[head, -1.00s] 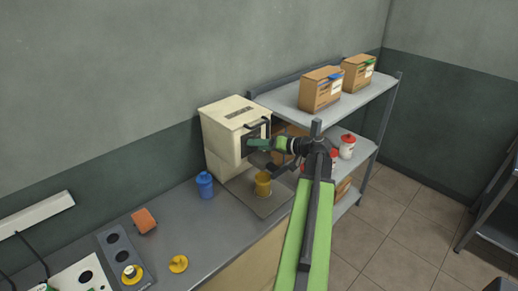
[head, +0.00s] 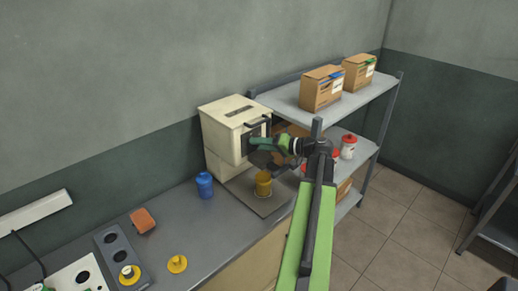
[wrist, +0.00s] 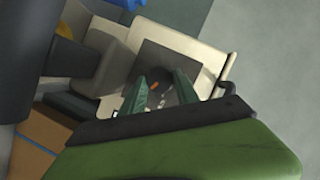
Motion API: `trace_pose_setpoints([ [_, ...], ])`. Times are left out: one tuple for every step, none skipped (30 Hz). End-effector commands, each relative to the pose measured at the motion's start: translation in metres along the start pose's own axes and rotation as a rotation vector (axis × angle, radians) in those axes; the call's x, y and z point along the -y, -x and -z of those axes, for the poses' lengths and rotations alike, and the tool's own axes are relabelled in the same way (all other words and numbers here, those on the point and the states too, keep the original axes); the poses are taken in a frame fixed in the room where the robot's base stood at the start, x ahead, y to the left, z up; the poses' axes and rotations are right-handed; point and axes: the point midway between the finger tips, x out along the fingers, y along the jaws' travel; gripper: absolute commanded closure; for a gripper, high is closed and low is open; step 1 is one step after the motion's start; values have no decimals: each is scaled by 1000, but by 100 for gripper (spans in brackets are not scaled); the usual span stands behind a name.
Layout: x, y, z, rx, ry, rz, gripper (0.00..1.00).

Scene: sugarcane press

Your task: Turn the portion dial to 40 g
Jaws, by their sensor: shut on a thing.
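The cream press housing (head: 222,138) stands on the counter against the wall, and its dark front panel (wrist: 166,60) fills the middle of the wrist view. The portion dial (wrist: 162,91) is a dark round knob on that panel with a small orange mark, partly hidden between my fingers. My gripper (wrist: 163,80) has its two green fingers on either side of the dial, shut on it. In the head view my gripper (head: 256,143) reaches the front of the housing from the right and hides the dial. I cannot read the dial's scale.
A yellow cup (head: 264,186) stands below my gripper on a tray, with a blue jar (head: 204,186) to its left. An orange block (head: 143,220) lies farther left. A shelf (head: 290,97) with boxes and red-lidded jars stands close on the right.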

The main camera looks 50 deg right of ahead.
Motion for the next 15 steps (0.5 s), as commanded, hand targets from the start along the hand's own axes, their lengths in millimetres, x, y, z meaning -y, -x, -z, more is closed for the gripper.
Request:
trace_pose_setpoints([
  [-8,-2,-3,-4,-53,26,100],
  [-8,-2,-3,-5,-84,39,100],
  [-7,-1,-2,-7,-117,55,100],
  [-6,-1,-2,-6,-136,63,100],
  [-5,-1,-2,-7,-149,69,100],
  [-4,0,-1,-7,-160,74,100],
  [-3,0,-1,-7,-164,76,100],
  [-2,0,-1,-6,-166,76,100],
  [-2,0,-1,-6,-165,76,100],
  [-2,0,-1,-6,-165,75,100],
  [-2,0,-1,-6,-164,75,100],
  [-2,0,-1,-6,-164,75,100],
  [-2,0,0,-6,-164,75,100],
  [-2,0,0,-6,-163,75,62],
  [-2,0,-1,-6,-163,74,57],
])
